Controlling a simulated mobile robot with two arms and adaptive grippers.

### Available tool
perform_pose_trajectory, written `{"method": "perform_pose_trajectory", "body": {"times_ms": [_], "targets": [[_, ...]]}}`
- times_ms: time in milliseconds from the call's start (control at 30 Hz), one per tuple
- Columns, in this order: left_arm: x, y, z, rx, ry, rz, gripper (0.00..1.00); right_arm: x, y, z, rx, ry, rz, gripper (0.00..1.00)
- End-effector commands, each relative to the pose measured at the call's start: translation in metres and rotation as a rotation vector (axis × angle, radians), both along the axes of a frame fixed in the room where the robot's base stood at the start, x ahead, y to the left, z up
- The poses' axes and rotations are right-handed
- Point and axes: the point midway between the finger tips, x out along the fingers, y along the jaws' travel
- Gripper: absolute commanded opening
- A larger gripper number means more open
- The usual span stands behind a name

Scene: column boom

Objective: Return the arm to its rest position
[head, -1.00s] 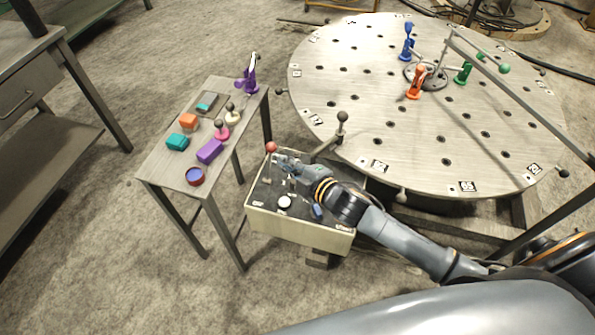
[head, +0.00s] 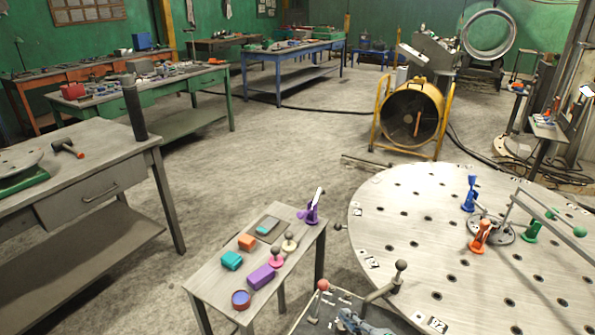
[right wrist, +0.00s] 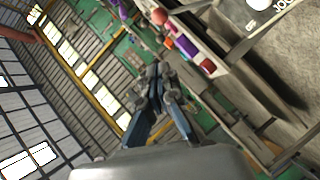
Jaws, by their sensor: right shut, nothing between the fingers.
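My right gripper (head: 352,322) shows at the bottom edge of the head view, over the dark top of a control box (head: 318,308). Most of the arm behind it is cut off by the frame. A lever with a red ball knob (head: 323,285) stands on the box, to the left of the gripper. In the right wrist view the fingers of my right gripper (right wrist: 160,78) are closed together, with nothing held between them. That view is tilted. My left gripper is in neither view.
A small side table (head: 212,284) with colored blocks and knobs stands left of the box. A large round perforated table (head: 400,235), carrying a dark ball-knob lever (head: 401,266) and colored clamps, lies to the right. A grey drawer bench (head: 100,165) stands at left. Open floor lies beyond.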

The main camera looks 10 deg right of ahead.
Motion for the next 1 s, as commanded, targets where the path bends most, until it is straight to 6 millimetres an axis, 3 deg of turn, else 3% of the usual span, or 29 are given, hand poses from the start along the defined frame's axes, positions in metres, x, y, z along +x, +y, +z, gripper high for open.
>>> {"method": "perform_pose_trajectory", "body": {"times_ms": [167,500,900,1000], "targets": [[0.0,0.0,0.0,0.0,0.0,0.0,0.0,-0.025,-0.007,-0.011,0.136,0.183,-0.184,0.0],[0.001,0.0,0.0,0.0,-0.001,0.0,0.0,-0.135,-0.036,-0.042,0.437,0.703,-0.69,0.0],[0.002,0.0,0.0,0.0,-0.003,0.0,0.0,-0.24,-0.045,-0.045,0.571,1.051,-1.026,0.0],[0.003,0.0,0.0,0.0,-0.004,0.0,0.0,-0.232,-0.045,-0.069,0.559,1.06,-1.028,0.0]]}}
